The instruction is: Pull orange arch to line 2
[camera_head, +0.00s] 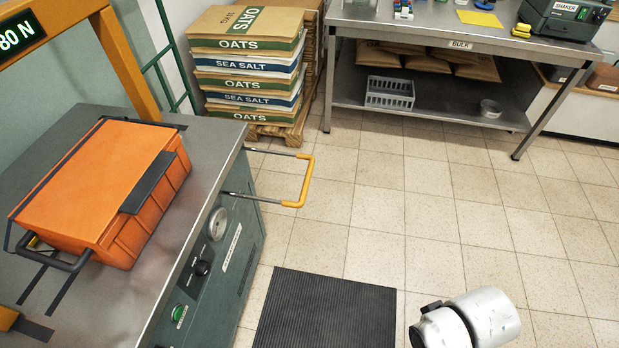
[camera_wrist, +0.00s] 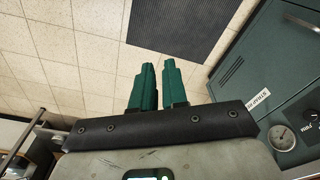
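The orange arch (camera_head: 304,181) is a U-shaped yellow-orange handle in the head view. It joins two metal rods that stick out to the right from the grey-green cabinet (camera_head: 222,262). No line numbers are readable on the rods. My gripper (camera_wrist: 159,64) shows in the wrist view as two dark green fingers with a narrow gap between them. Nothing is between the fingers. The gripper is apart from the arch, and the arch cannot be made out in the wrist view. The cabinet side with a gauge (camera_wrist: 282,138) is at its right there.
An orange crate (camera_head: 92,180) sits on the cabinet top under a yellow frame with an "80 N" display (camera_head: 18,38). Stacked sacks (camera_head: 245,60) stand behind the arch. A steel table (camera_head: 470,42) is at the back. A black ribbed mat (camera_head: 325,312) lies on otherwise clear floor.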

